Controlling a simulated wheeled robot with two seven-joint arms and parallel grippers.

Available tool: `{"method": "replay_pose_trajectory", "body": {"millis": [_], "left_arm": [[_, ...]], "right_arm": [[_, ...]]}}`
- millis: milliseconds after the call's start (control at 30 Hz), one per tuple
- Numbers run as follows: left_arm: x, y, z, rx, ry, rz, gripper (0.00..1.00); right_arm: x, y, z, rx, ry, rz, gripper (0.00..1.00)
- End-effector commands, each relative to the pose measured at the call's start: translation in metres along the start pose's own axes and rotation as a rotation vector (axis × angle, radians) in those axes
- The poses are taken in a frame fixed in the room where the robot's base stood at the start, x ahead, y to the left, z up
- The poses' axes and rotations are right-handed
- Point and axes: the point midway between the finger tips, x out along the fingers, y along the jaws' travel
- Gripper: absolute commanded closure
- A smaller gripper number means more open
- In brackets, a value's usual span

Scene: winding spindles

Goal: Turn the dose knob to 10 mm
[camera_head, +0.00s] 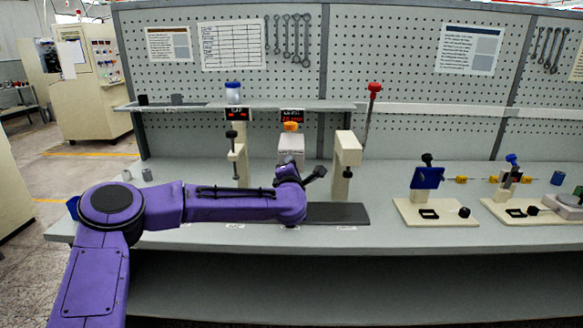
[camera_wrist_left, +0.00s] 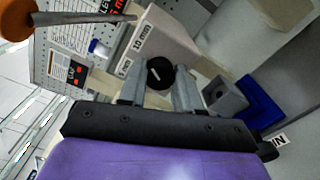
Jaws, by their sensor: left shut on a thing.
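The dose knob (camera_wrist_left: 161,73) is a round black dial with a white mark, on the face of a pale box (camera_wrist_left: 172,40). A "10 mm" label (camera_wrist_left: 143,38) is beside the knob, and a second small label (camera_wrist_left: 124,66) is too small to read. I cannot tell exactly which label the white mark meets. My left gripper (camera_wrist_left: 159,84) has its two grey fingers on either side of the knob, shut on it. In the head view the pale box (camera_head: 291,150) stands behind my left wrist, which hides the knob. My right gripper is not in view.
An orange part (camera_head: 291,126) is at the box's top, below a red display (camera_head: 292,115). A pale post (camera_head: 347,155) stands close on the right, and another stand (camera_head: 238,160) on the left. A dark mat (camera_head: 338,214) lies in front. Small fixtures (camera_head: 435,210) stand further right.

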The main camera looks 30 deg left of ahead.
Motion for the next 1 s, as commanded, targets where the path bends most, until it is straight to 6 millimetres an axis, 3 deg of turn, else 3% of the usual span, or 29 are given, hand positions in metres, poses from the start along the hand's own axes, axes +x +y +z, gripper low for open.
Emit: {"method": "replay_pose_trajectory", "body": {"millis": [533, 567, 633, 1000], "left_arm": [[0.0000, 0.0000, 0.0003, 0.028, -0.001, 0.001, 0.97], [0.0000, 0.0000, 0.0003, 0.028, -0.001, 0.001, 0.64], [0.0000, 0.0000, 0.0004, 0.028, -0.001, 0.001, 0.41], [-0.0077, -0.0008, 0.0002, 0.026, -0.002, 0.001, 0.41]], "right_arm": [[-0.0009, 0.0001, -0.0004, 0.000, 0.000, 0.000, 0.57], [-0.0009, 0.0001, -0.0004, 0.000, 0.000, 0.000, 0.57], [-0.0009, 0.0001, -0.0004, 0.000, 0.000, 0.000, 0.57], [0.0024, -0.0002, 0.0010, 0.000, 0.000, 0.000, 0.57]]}}
